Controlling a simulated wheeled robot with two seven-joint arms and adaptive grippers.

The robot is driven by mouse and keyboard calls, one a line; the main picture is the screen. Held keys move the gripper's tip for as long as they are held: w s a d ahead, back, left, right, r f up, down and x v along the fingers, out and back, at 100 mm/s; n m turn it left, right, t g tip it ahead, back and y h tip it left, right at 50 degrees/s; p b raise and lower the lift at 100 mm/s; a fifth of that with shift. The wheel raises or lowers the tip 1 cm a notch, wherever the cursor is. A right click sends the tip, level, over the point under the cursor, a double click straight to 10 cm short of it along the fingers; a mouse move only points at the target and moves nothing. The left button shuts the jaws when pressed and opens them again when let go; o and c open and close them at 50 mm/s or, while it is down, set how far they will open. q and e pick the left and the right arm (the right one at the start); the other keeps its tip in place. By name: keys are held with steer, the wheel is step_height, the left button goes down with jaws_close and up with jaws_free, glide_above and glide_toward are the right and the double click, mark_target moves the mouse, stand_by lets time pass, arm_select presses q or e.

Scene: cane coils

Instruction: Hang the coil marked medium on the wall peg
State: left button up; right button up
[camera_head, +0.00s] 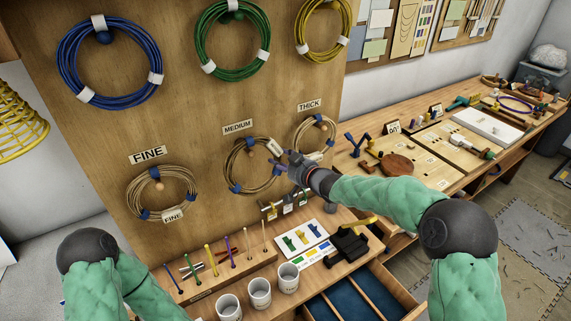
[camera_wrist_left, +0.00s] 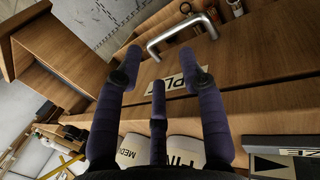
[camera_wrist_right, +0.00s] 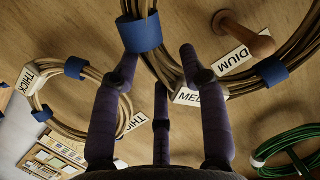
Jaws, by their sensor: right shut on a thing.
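The medium coil (camera_head: 235,178), tan cane with blue ties, is against the board under the MEDIUM sign (camera_head: 238,128). My right gripper (camera_head: 287,168) is shut on its right side. In the right wrist view the fingers (camera_wrist_right: 160,62) are at the strands, by a blue tie and the MED tag (camera_wrist_right: 188,96). The wooden wall peg (camera_wrist_right: 262,42) shows inside the coil's ring; I cannot tell whether the coil rests on it. My left gripper (camera_wrist_left: 162,58) is open and empty in the left wrist view, above the bench front; the head view does not show it.
The fine coil (camera_head: 138,200) hangs at the left and the thick coil (camera_head: 328,125) at the right, close to my right gripper. Blue, green and yellow coils hang above. Below are cups (camera_head: 260,292), upright sticks, a black stand (camera_head: 348,247) and an open drawer (camera_head: 350,299).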

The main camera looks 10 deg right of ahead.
steer(key=shift+w+a, duration=0.3)
steer(key=shift+w, duration=0.4)
steer(key=shift+w+a, duration=0.25)
steer(key=shift+w, duration=0.45)
steer(key=shift+w+a+f, duration=0.25)
steer(key=shift+w+f, duration=0.4)
steer(key=shift+f, duration=0.15)
steer(key=o, duration=1.3)
steer(key=shift+o, duration=0.5)
steer(key=shift+f, duration=0.1)
